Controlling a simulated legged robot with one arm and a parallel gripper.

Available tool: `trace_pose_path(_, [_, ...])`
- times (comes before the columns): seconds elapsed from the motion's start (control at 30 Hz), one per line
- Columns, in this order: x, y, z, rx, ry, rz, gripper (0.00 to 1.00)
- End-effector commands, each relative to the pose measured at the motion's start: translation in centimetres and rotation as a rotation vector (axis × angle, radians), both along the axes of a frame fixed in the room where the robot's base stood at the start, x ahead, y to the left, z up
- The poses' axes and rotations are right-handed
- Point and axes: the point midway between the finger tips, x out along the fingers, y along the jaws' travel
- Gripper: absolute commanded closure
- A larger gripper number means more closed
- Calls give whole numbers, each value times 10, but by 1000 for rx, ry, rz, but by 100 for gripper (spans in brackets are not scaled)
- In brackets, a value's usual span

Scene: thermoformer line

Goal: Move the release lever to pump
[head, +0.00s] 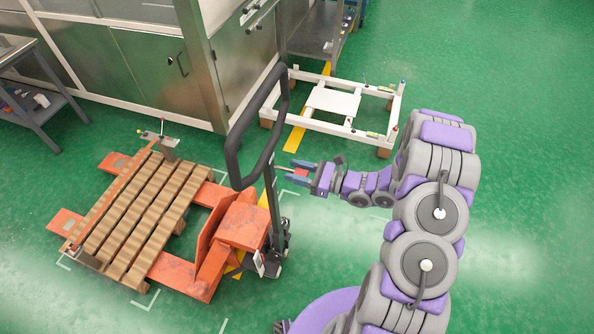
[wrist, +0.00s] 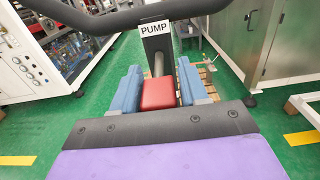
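The pallet truck stands left of centre in the head view, with an orange body (head: 243,222) and a black loop handle (head: 234,160). The release lever is a grey rod with a red grip (wrist: 159,94) in the wrist view. It sticks out from the handle post toward me, below a white PUMP label (wrist: 154,28). My gripper (head: 292,172) is level with the lever at the right side of the post. Its blue fingers (wrist: 160,88) lie close along both sides of the red grip and appear shut on it. The lever's pivot is hidden.
A wooden pallet (head: 140,215) lies over the truck's orange forks. A steel-panelled machine (head: 160,65) stands behind, and a low white frame (head: 335,120) stands beyond my gripper. The black handle loop rises close to my gripper. Green floor at the right is clear.

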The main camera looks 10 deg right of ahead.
Motion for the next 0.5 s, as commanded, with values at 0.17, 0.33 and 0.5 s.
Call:
trace_pose_path(0.17, [0, 0, 0, 0, 0, 0, 74])
trace_pose_path(0.33, [1, 0, 0, 1, 0, -1, 90])
trace_pose_path(0.5, [1, -1, 0, 1, 0, -1, 100])
